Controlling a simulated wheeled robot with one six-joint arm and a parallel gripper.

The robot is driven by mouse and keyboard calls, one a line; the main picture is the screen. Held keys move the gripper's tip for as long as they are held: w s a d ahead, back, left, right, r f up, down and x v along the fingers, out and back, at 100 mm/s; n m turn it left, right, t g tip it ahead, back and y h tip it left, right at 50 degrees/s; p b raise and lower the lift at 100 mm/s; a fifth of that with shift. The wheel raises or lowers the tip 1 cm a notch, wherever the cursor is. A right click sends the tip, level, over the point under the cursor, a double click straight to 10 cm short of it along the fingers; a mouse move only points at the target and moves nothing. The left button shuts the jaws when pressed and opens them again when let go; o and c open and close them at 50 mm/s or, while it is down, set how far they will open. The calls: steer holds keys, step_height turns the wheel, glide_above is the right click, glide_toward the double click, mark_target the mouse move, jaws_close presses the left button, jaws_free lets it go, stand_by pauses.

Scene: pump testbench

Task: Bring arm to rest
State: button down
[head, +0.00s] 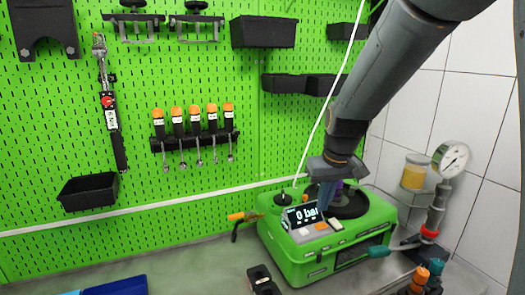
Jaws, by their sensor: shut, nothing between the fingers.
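My arm comes in from the upper right and reaches down to the green pump testbench (310,262). My gripper (325,197) is at the arm's lower end, small and dark, shut and empty. It shows just above or in front of the round black top of the testbench, beside the display (303,214), which reads "0 bar". I cannot tell whether it touches the testbench. The wrist hides part of the round top and a small purple part there.
A pressure gauge (450,159) on a stand and a yellowish jar (415,171) are at the right. Orange-handled tools (194,121) and black bins (263,32) hang on the green pegboard. A blue tray (118,287) lies at the front left. The bench's left middle is clear.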

steer(key=s+d+f+m, duration=0.1)
steer(key=s+f, duration=0.2)
steer(key=s, duration=0.5)
steer(key=s+d+f+m, duration=0.1)
steer(key=s+f, duration=0.2)
steer(key=s, duration=0.6)
steer(key=shift+g+h, duration=0.3)
steer(key=shift+g, duration=0.5)
steer(key=f+b, duration=0.7)
steer(key=f, duration=0.1)
steer(key=w+f+b, duration=0.1)
steer(key=f+b, duration=0.3)
steer(key=f, duration=0.1)
steer(key=shift+w+a+b, duration=0.1)
steer(key=shift+b, duration=0.2)
steer(key=shift+r, duration=0.2)
